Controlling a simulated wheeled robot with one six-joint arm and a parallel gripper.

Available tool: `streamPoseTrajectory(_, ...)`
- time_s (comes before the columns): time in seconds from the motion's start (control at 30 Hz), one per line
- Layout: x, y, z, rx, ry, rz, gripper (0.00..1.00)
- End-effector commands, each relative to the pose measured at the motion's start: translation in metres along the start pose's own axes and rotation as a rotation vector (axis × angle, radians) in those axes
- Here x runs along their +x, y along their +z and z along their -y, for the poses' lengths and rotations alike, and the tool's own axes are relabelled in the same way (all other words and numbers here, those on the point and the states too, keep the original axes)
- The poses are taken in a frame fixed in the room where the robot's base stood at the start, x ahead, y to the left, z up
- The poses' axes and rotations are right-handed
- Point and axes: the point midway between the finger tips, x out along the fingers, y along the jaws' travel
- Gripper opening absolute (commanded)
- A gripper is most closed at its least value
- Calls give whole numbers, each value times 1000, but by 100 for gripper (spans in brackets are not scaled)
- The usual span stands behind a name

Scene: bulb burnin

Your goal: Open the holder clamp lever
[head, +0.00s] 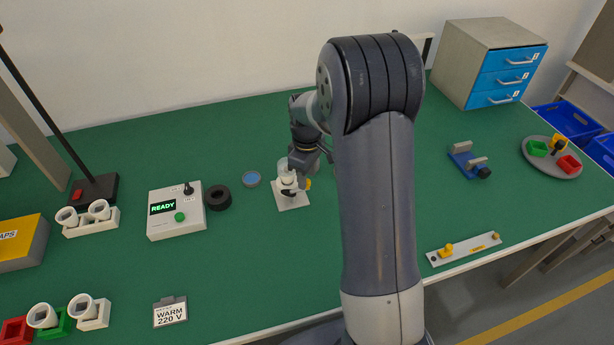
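A white square holder (292,204) stands near the middle of the green table. A pale, glassy bulb-like shape (284,172) shows above it. A small dark part (288,191) lies across the front of the holder, and a small yellow part (308,184) shows at its right; I cannot tell which of these is the clamp lever or how it is set. My gripper (299,178) points down right over the holder and hides part of it. Its fingers are too small and overlapped to tell whether they are open or touching anything.
A control box (176,212) showing READY, a black ring (218,197) and a blue disc (251,179) lie left of the holder. A blue vise (463,160) and a grey strip (440,257) lie to the right. The table's front middle is clear beside the WARM 220 V sign (170,314).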

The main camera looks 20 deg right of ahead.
Motion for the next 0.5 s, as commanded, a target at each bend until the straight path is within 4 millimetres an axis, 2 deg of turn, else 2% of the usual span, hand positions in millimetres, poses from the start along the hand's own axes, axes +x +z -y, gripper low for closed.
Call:
streamPoseTrajectory(0.3, -64, -1, -1, 0, 5, -4, 40)
streamPoseTrajectory(0.5, -90, 0, 0, 0, 3, -2, 40)
